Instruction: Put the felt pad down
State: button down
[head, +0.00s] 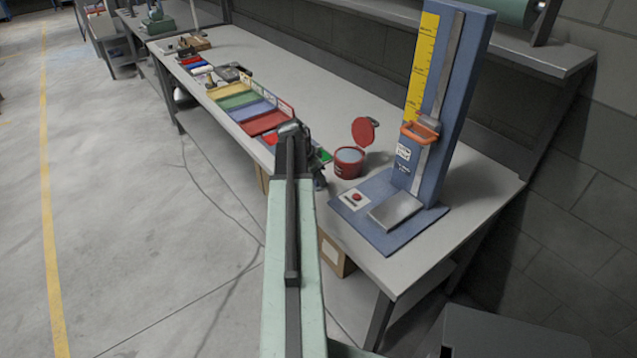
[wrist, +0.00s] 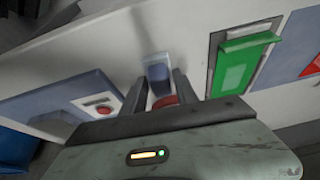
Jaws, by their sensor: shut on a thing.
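In the wrist view my gripper (wrist: 160,80) is shut on a small blue-grey block (wrist: 158,72), which I take to be the felt pad. It sits between the two dark fingers, above the pale bench top. A dark red thing (wrist: 165,101) shows between the fingers, closer to the gripper's body; I cannot tell what it is. In the head view my gripper (head: 320,176) is at the bench's front edge, left of an open red tin (head: 347,168). My arm hides part of it, and the pad cannot be made out there.
A blue stand (head: 445,110) with a yellow scale and orange clamp (head: 420,132) stands right of the tin. Its base with a red button also shows in the wrist view (wrist: 100,82). A green panel (wrist: 243,62) lies to the right. Coloured trays (head: 245,104) line the bench further back.

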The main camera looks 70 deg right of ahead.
jog(key=shift+r, duration=0.1)
jog(key=c, duration=0.9)
grip_release()
jog(key=shift+f, duration=0.2)
jog(key=shift+c, duration=0.2)
jog(key=shift+r, duration=0.1)
jog(key=shift+r+p, duration=0.25)
jog(key=shift+p, duration=0.1)
jog(key=p+v, duration=1)
jog(key=v, duration=0.1)
jog(key=shift+r+p, duration=0.3)
jog(key=shift+p, duration=0.1)
jog(key=shift+w+a, duration=0.2)
